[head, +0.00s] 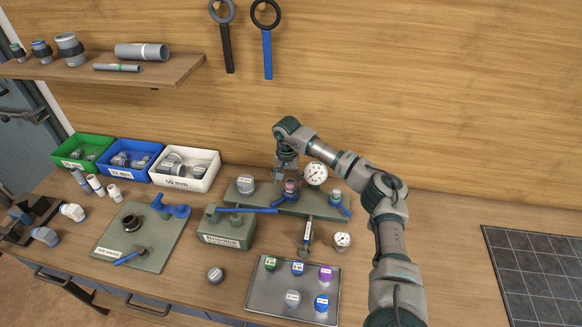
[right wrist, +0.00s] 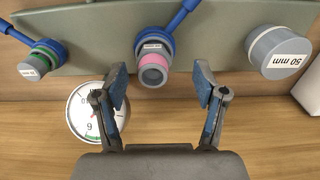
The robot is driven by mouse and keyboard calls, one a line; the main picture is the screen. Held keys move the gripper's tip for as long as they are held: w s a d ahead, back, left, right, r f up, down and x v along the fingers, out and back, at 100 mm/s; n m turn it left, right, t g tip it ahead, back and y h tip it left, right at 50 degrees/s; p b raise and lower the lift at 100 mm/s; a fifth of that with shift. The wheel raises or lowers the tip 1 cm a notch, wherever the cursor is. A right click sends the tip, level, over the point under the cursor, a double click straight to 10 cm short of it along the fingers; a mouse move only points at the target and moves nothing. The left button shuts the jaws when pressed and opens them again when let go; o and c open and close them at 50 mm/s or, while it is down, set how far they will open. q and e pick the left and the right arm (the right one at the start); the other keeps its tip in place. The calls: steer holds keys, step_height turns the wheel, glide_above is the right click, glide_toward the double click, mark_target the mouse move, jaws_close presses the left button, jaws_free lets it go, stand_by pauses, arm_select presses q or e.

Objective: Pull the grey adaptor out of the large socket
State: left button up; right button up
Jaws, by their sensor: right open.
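The green-grey manifold (head: 322,208) lies on the bench; its face also fills the top of the right wrist view (right wrist: 100,28). A grey, open-ended adaptor (right wrist: 152,72) with a pink band sits in the middle socket, beside a blue valve handle; it shows in the head view (head: 291,186). My right gripper (right wrist: 160,82) is open and empty. Its fingers are spread to either side of the adaptor's line, with the fingertips short of it. In the head view, the right gripper (head: 287,174) is just above the adaptor. My left gripper is not in view.
On the manifold, a grey 50 mm fitting (right wrist: 278,52) and a green-banded port (right wrist: 40,62) flank the adaptor. A pressure gauge (right wrist: 88,112) is close to one finger. A tray (head: 256,296) of caps and a white 50 mm bin (head: 202,183) stand nearby.

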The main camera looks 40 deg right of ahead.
mark_target(290, 181)
steer(key=shift+a+f, duration=0.1)
steer(key=shift+f, duration=0.95)
steer(key=shift+s+d+f, duration=0.1)
steer(key=shift+d+f, duration=0.1)
steer(key=shift+f, duration=0.1)
steer(key=shift+d+f, duration=0.4)
steer(key=shift+d, duration=0.3)
steer(key=shift+d+f, duration=0.15)
steer(key=shift+d, duration=0.2)
steer(key=shift+c, duration=0.2)
steer(key=shift+a, duration=0.2)
steer(key=c, duration=0.4)
steer(key=shift+a+r, duration=0.2)
steer(key=shift+a, duration=0.1)
steer(key=c, duration=0.4)
steer(key=shift+a, duration=0.25)
steer(key=c, duration=0.3)
steer(key=o, duration=0.4)
steer(key=shift+a+r, duration=0.1)
steer(key=shift+a, duration=0.05)
steer(key=c, duration=0.6)
steer(key=shift+d, duration=0.25)
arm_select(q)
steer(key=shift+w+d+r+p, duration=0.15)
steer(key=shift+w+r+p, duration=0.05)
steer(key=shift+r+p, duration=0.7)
arm_select(e)
steer(key=shift+d+r, duration=0.1)
steer(key=shift+r, duration=0.95)
